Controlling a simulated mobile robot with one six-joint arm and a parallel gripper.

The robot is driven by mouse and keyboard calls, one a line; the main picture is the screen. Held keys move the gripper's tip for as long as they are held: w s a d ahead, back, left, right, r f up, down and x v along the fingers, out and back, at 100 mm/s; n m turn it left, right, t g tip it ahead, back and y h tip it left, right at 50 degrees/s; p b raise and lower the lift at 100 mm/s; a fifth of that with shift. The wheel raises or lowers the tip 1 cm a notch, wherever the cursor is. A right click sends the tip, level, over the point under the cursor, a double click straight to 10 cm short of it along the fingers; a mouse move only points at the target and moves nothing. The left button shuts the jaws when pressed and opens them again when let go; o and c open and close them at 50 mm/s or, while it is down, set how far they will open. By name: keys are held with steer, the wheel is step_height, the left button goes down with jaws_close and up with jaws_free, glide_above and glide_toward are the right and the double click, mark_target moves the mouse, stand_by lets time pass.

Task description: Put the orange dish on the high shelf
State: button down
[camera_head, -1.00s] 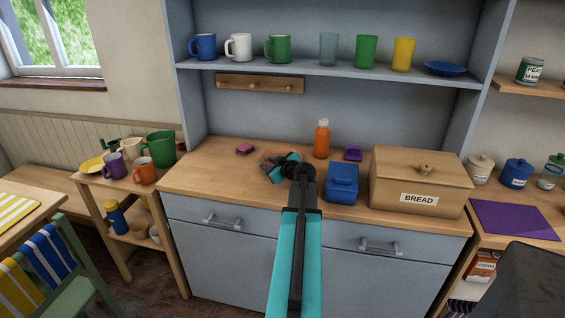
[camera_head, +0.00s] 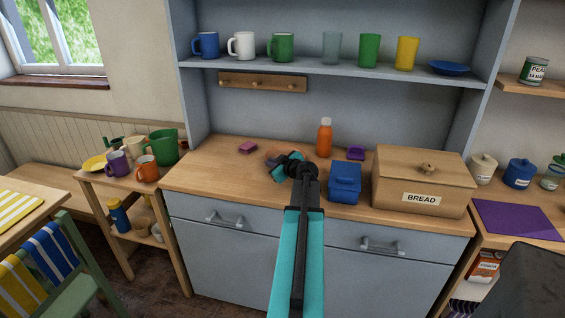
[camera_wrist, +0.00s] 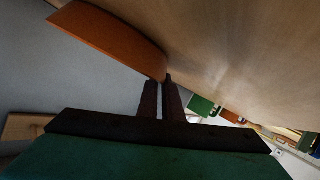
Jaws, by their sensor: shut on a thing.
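The orange dish (camera_head: 272,155) is at the counter's middle in the head view, mostly hidden behind my gripper (camera_head: 281,170). In the wrist view the orange dish (camera_wrist: 112,36) shows as a curved rim close to the wooden surface, at the tips of my gripper (camera_wrist: 163,82). The fingers are close together, shut on its edge. I cannot tell whether the dish touches the counter. The high shelf (camera_head: 310,69) runs above the counter and carries several mugs and cups and a blue dish (camera_head: 450,68) at its right end.
An orange bottle (camera_head: 324,139), a purple dish (camera_head: 355,153), a blue box (camera_head: 344,184) and a bread box (camera_head: 421,186) stand right of my gripper. A pink block (camera_head: 248,147) lies left. A peg rail (camera_head: 262,82) hangs under the shelf.

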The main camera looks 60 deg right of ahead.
steer(key=shift+r, duration=0.1)
steer(key=shift+r+b, duration=0.5)
steer(key=shift+r, duration=0.9)
steer(key=shift+s+a+r, duration=0.1)
steer(key=shift+s+r, duration=0.05)
steer(key=shift+r, duration=0.15)
steer(key=s+a+b, duration=0.1)
steer(key=s+a, duration=0.1)
steer(key=s, duration=0.1)
steer(key=s+a+b, duration=0.1)
steer(key=s+a, duration=0.1)
steer(key=s, duration=0.2)
steer(key=s+a+r+b, duration=0.1)
steer(key=s+a, duration=0.1)
steer(key=s, duration=0.2)
steer(key=shift+s+a, duration=0.15)
steer(key=shift+a, duration=0.2)
steer(key=shift+s+b, duration=0.15)
steer(key=shift+b, duration=0.7)
steer(key=shift+s+b, duration=0.1)
steer(key=shift+b, duration=0.3)
steer(key=s+b, duration=0.1)
steer(key=b, duration=0.2)
steer(key=shift+a, duration=0.3)
steer(key=shift+s+a+r+b, duration=0.1)
steer(key=shift+s+a+b, duration=0.15)
steer(key=shift+b, duration=0.75)
steer(key=shift+s+r+b, duration=0.1)
steer(key=shift+s+b, duration=0.05)
steer(key=shift+b, duration=0.2)
